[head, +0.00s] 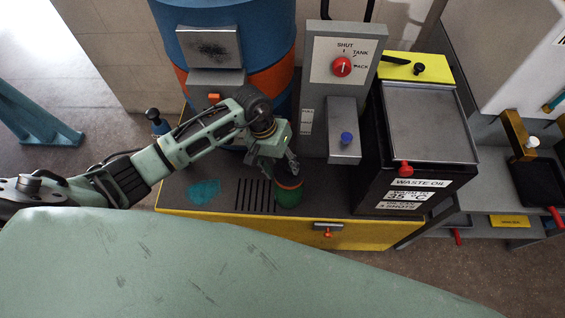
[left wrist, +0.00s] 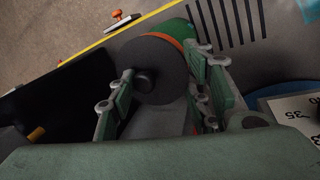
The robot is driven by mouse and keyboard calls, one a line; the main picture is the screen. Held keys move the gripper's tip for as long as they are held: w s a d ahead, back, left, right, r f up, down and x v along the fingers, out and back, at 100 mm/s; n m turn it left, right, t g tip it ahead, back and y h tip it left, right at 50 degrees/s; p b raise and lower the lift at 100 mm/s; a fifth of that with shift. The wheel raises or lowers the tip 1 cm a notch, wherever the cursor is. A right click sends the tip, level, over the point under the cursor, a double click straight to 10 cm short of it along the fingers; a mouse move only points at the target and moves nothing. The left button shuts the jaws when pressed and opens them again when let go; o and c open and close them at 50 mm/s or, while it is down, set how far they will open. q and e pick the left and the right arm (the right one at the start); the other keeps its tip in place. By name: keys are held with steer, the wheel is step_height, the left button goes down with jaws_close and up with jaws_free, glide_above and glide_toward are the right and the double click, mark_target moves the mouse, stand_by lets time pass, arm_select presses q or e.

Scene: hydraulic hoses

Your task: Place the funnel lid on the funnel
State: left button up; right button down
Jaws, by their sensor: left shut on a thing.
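The funnel (head: 289,195) is a green round vessel with an orange rim, standing on the dark bench top in the head view. A green part of it with some orange edge (left wrist: 176,28) shows in the left wrist view. The funnel lid (left wrist: 165,58) is a dark grey disc with a black knob, seen in front of the funnel and covering most of its mouth from this angle. My left gripper (head: 284,167) points down right above the funnel and is shut on the lid. In the left wrist view its fingers (left wrist: 160,98) flank the knob. I cannot tell whether the lid touches the rim.
A grey panel with a red knob (head: 342,67) and the black waste oil box (head: 430,125) stand right of the funnel. A blue and orange drum (head: 270,80) is behind. A slotted grate (head: 254,195) and a teal patch (head: 203,191) lie left on the yellow-edged bench.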

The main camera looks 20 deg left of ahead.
arm_select(q)
steer(key=shift+f, duration=0.1)
steer(key=shift+f, duration=0.15)
steer(key=o, duration=0.9)
steer(key=shift+r, duration=0.3)
steer(key=shift+b+v, duration=0.5)
steer(key=shift+v, duration=5.4)
